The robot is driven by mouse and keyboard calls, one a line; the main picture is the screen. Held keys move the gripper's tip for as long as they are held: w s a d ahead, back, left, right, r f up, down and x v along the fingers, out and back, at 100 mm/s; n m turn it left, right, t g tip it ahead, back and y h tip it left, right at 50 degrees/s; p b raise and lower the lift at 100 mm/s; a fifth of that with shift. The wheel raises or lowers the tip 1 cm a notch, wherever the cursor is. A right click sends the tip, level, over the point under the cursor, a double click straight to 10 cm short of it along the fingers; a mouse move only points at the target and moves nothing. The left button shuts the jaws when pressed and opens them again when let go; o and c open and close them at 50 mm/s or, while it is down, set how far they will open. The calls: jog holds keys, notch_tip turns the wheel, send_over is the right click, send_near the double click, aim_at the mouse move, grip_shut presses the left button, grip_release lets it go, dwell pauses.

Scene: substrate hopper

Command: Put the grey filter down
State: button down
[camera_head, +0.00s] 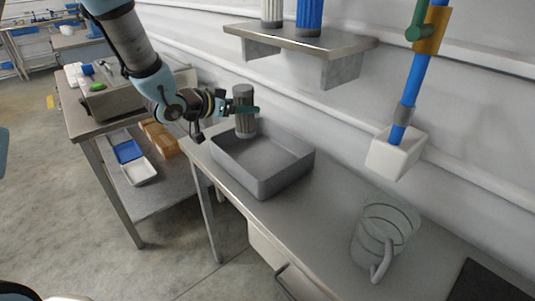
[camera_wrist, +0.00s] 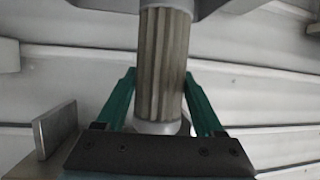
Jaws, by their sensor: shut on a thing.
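The grey filter (camera_head: 244,122) is a ribbed cylinder with a dark grey cap, held upright at the back left of the grey tray (camera_head: 285,180). My gripper (camera_head: 247,109) is shut on it from the left, near its upper part. In the wrist view, the ribbed filter (camera_wrist: 165,55) stands between the two green fingers of my gripper (camera_wrist: 162,105). The filter's lower end overlaps the tray's back left corner in the head view. I cannot tell whether it touches the tray floor. The rest of the tray looks empty.
A blue pipe (camera_head: 413,85) ends in a white square funnel (camera_head: 397,152) at right. A clear jug (camera_head: 384,235) stands on the bench (camera_head: 310,222), with bare bench between jug and tray.

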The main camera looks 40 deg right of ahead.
aim_at(238, 123)
jog(key=f, duration=0.1)
jog(key=f+p, duration=0.1)
jog(key=f, duration=0.3)
jog(key=shift+s+d+f, duration=0.1)
jog(key=shift+d+f, duration=0.1)
jog(key=shift+d, duration=0.05)
jog(key=shift+f+p, duration=0.8)
jog(key=shift+f, duration=1.4)
jog(key=shift+f, duration=0.25)
grip_release()
jog(key=shift+a+r, duration=0.1)
jog(key=shift+r, duration=0.1)
